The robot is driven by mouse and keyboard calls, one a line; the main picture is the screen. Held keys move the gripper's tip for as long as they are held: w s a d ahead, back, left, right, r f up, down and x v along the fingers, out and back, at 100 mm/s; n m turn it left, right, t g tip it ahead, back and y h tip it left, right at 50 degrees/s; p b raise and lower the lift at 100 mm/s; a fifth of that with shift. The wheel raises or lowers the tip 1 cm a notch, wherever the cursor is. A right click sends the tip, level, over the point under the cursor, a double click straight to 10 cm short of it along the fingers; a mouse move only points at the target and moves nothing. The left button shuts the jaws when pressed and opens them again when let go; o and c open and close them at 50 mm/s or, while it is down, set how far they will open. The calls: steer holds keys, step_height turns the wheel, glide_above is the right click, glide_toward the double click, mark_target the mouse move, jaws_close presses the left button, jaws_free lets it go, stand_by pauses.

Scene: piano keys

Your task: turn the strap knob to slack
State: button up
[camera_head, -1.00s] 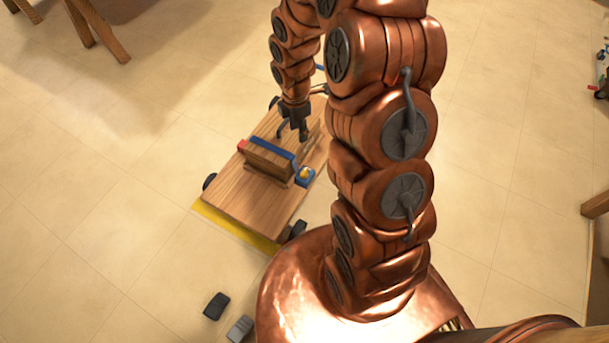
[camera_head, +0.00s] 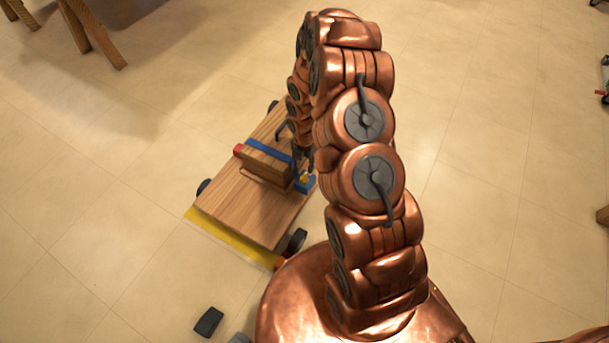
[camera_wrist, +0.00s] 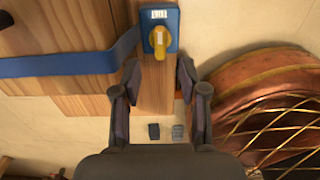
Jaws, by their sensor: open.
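The yellow strap knob (camera_wrist: 160,40) sits on a small blue base (camera_wrist: 160,14) at the cart's edge, with a white marked label beside it. The blue strap (camera_wrist: 75,64) runs from that base across a wooden block. In the head view the strap (camera_head: 265,151) lies over the block (camera_head: 266,165) on the wooden cart (camera_head: 225,195). My gripper (camera_wrist: 157,88) is open and empty in the wrist view. The knob shows just beyond its fingertips, between their lines and apart from them. In the head view my arm partly hides the gripper and the knob.
A yellow strip (camera_head: 228,237) runs along the cart's near edge, and dark wheels (camera_head: 297,240) stand at its sides. Two small dark blocks, one here (camera_head: 209,321), lie on the floor near my base. Wooden legs (camera_head: 93,35) stand at the upper left. Open tiled floor surrounds the cart.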

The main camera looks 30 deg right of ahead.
mark_target(304, 175)
step_height(304, 175, down, 7)
steer(key=shift+f+b, duration=0.1)
steer(key=shift+b, duration=0.7)
steer(key=shift+c, duration=0.4)
jaws_close()
